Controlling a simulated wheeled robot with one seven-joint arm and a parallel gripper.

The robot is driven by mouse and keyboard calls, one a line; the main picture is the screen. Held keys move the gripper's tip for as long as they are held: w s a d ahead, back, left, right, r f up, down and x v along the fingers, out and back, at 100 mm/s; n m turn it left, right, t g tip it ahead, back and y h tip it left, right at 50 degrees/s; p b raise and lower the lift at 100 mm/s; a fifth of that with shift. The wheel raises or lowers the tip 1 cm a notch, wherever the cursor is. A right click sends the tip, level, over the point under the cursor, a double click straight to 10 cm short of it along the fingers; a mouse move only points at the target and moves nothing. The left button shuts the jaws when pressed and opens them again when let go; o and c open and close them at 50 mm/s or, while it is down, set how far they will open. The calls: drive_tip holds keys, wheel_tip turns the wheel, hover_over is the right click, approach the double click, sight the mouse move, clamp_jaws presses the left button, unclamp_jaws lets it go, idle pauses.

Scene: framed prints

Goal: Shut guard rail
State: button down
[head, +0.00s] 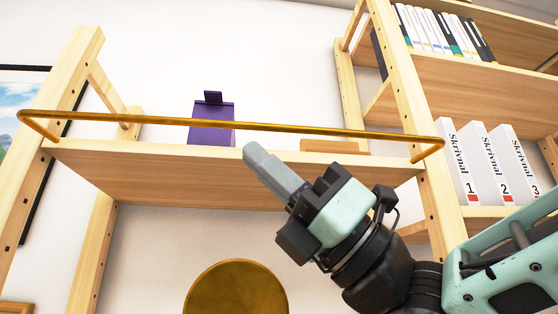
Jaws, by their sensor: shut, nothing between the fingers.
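The guard rail (290,127) is a thin brass bar with bent ends. It runs across the front of a wooden shelf (200,178), standing out from the posts, with its ends meeting the left and right uprights. My gripper (257,155) is shut and empty, pointing up and left. In the picture its tips lie just below the middle of the bar, in front of the shelf's edge. I cannot tell whether they touch the bar.
A purple object (211,122) and a flat wooden piece (335,146) are on the shelf behind the rail. White numbered binders (478,165) and books (440,32) fill shelves at right. A round brass object (236,289) is below. A framed print (14,105) hangs at left.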

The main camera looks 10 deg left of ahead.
drive_tip(key=shift+w+r+p, duration=0.1)
drive_tip(key=shift+r+p, duration=0.55)
drive_tip(key=shift+r, duration=0.25)
drive_tip(key=shift+a+f+b, duration=0.2)
drive_tip(key=shift+b, duration=0.55)
